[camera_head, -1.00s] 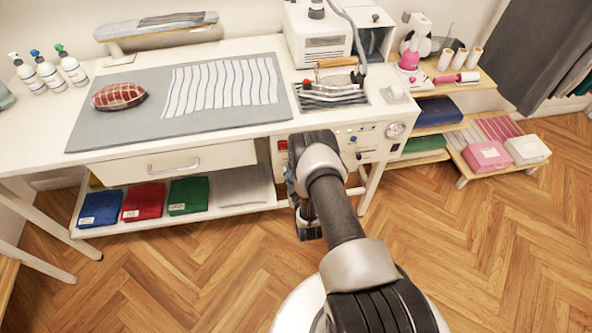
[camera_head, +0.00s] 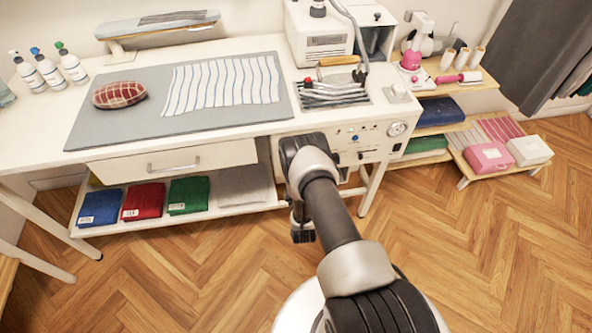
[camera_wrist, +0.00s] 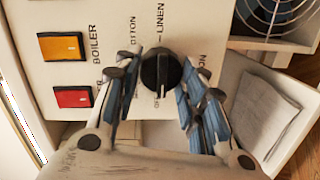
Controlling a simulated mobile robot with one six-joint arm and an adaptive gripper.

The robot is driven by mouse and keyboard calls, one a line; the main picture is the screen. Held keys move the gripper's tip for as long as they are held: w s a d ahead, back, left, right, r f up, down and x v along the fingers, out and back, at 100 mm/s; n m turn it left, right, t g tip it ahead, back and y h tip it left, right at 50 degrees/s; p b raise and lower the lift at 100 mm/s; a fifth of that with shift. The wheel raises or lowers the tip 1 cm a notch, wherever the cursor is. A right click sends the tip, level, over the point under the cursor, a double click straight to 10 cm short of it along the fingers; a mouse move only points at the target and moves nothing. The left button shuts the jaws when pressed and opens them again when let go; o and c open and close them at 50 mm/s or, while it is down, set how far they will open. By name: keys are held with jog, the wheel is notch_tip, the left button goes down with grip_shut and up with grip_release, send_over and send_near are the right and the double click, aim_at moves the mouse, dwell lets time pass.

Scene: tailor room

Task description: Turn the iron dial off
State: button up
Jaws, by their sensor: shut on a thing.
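In the wrist view the round black iron dial (camera_wrist: 153,72) sits on the white control panel (camera_wrist: 66,18), with the words LINEN and BOILER printed nearby. Further print beside the dial is partly covered. My gripper (camera_wrist: 166,76) has its two blue-grey fingers on either side of the dial and is shut on it. I cannot tell exactly where the dial points. In the head view my arm hides the dial and the fingers.
An orange switch (camera_wrist: 61,46) and a red switch (camera_wrist: 73,97) are left of the dial in the wrist view. A gauge (camera_head: 397,129) is at the panel's right end. A drawer (camera_head: 172,160) and folded cloths are to the left. The wooden floor in front is clear.

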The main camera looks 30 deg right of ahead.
dwell(0.4)
jog(key=o, duration=1.1)
jog(key=shift+c, duration=0.2)
jog(key=shift+s, duration=0.1)
jog(key=v, duration=1.2)
jog(key=shift+a, duration=0.1)
